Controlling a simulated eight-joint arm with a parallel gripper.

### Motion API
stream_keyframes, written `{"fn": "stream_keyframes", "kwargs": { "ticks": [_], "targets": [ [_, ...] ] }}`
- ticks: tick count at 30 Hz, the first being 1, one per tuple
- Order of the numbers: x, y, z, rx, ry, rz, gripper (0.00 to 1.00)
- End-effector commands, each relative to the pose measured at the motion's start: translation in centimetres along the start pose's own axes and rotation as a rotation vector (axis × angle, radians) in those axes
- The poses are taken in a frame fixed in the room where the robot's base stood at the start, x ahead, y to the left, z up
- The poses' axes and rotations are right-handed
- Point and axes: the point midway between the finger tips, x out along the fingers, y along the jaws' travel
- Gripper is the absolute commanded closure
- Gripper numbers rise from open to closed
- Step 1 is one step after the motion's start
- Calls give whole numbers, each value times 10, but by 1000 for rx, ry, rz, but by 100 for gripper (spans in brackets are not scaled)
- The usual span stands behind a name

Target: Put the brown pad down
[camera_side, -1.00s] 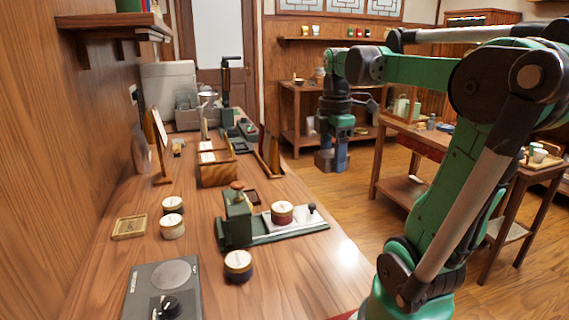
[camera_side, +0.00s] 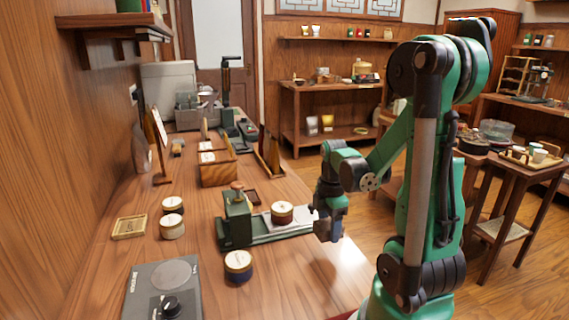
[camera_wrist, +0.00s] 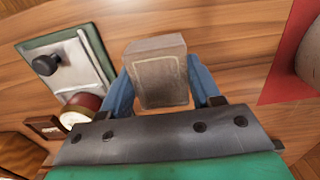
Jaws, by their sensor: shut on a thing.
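The brown pad (camera_wrist: 155,72), a blocky piece with a pale outlined face, sits between the two blue fingers of my gripper (camera_wrist: 160,88) in the wrist view. My gripper is shut on it. In the side view my gripper (camera_side: 329,226) points down by the right edge of the wooden counter (camera_side: 300,275), just right of the green press. The pad is hard to make out there, and I cannot tell whether it touches the counter. In the wrist view bare wood shows around the pad.
A red mat (camera_wrist: 288,60) lies at right. Bare counter lies between press and mat.

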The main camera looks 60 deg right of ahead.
Motion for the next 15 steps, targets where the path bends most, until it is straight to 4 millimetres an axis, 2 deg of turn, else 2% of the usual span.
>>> {"fn": "stream_keyframes", "kwargs": {
  "ticks": [5, 15],
  "targets": [
    [10, 0, 0, 0, 0, 0, 92],
    [42, 0, -1, 0, 0, 0, 92]
  ]
}}
